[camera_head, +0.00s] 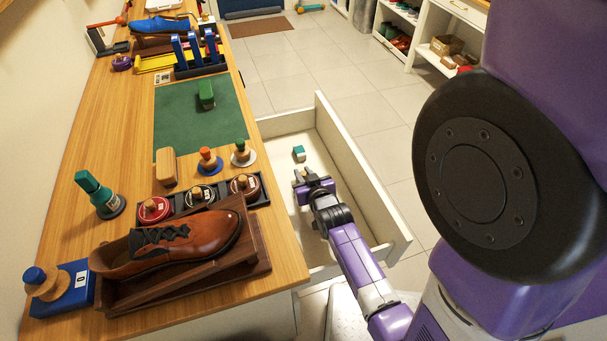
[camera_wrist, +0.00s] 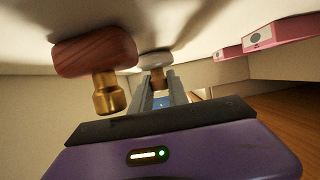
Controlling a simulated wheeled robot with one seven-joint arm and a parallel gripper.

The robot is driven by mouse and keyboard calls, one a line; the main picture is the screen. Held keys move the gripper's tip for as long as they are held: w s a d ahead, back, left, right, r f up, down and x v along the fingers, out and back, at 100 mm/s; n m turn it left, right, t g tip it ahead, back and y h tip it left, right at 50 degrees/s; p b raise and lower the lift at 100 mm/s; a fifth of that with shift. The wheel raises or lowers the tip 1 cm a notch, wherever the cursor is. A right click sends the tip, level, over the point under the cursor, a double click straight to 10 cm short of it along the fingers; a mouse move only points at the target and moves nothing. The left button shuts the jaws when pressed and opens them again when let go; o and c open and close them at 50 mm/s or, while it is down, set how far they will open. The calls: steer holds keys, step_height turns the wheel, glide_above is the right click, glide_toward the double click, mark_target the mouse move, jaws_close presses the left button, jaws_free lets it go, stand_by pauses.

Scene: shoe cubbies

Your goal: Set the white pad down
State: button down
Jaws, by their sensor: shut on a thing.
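My gripper (camera_head: 304,180) is inside the open drawer (camera_head: 352,165) beside the counter. In the wrist view its two fingers (camera_wrist: 160,90) are shut on the wooden knob of the white pad (camera_wrist: 153,60). That view looks upside down. The pad's round white face lies against or very close to the pale drawer floor; I cannot tell whether it touches. In the head view the pad cannot be made out. A teal and white block (camera_head: 299,153) lies in the drawer just beyond my gripper.
A reddish-brown block with a brass knob (camera_wrist: 95,55) is close beside the pad in the wrist view. Pink boxes (camera_wrist: 280,30) are off to the right there. On the counter are a brown shoe (camera_head: 180,245) on a wooden stand, several tins and a green mat (camera_head: 190,125).

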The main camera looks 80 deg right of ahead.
steer(key=c, duration=1.7)
jaws_free()
steer(key=shift+f, duration=0.15)
steer(key=o, duration=0.4)
steer(key=shift+r, duration=0.3)
steer(key=v, duration=1.2)
